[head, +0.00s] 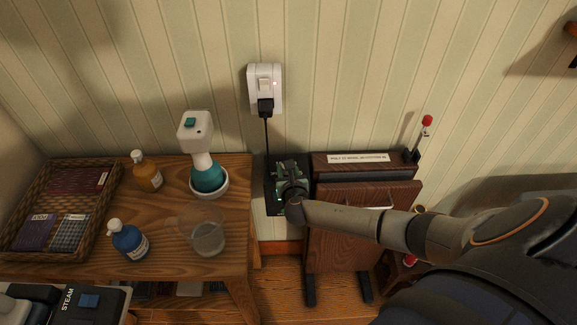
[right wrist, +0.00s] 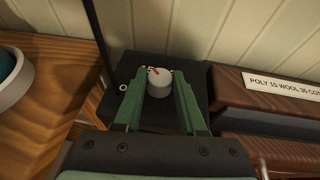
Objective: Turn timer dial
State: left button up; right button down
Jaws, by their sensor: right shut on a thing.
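The timer dial (right wrist: 159,82) is a light grey round knob with a red mark, on top of a black box (right wrist: 140,68). White markings show beside it in the right wrist view. My right gripper (right wrist: 160,88) has its green fingers on either side of the dial and is shut on it. In the head view the black box (head: 273,205) stands between the wooden table and the wooden press, and my right gripper (head: 285,172) covers most of its top, hiding the dial. My left gripper is not in view.
The table (head: 165,205) at left holds a teal-and-white steamer (head: 207,175), bottles, a clear jug (head: 207,238) and a wicker basket (head: 25,240). The wooden press (head: 340,225) stands close right of the box.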

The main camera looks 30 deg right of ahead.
jog(key=m+g+h, duration=0.2)
jog(key=m+h, duration=0.1)
jog(key=shift+w+a+f, duration=0.1)
jog(key=shift+w+a, duration=0.05)
jog(key=shift+a, duration=0.15)
jog(key=m+g+h+b, duration=0.2)
jog(key=shift+w+a+f+m, duration=0.1)
jog(key=shift+w+m, duration=0.05)
jog(key=shift+m, duration=0.25)
jog(key=m+g+h+b, duration=0.1)
jog(key=m+g+b, duration=0.1)
jog(key=b, duration=0.1)
jog(key=m+g+h+b, duration=0.1)
jog(key=m+g+b, duration=0.1)
jog(key=b, duration=0.1)
jog(key=m+g+h+b, duration=0.1)
jog(key=m+g+b, duration=0.1)
jog(key=g+b, duration=0.1)
jog(key=shift+w+b, duration=0.4)
jog(key=shift+r+m+g+b, duration=0.2)
jog(key=shift+m+g+b, duration=0.2)
jog(key=shift+b, duration=0.1)
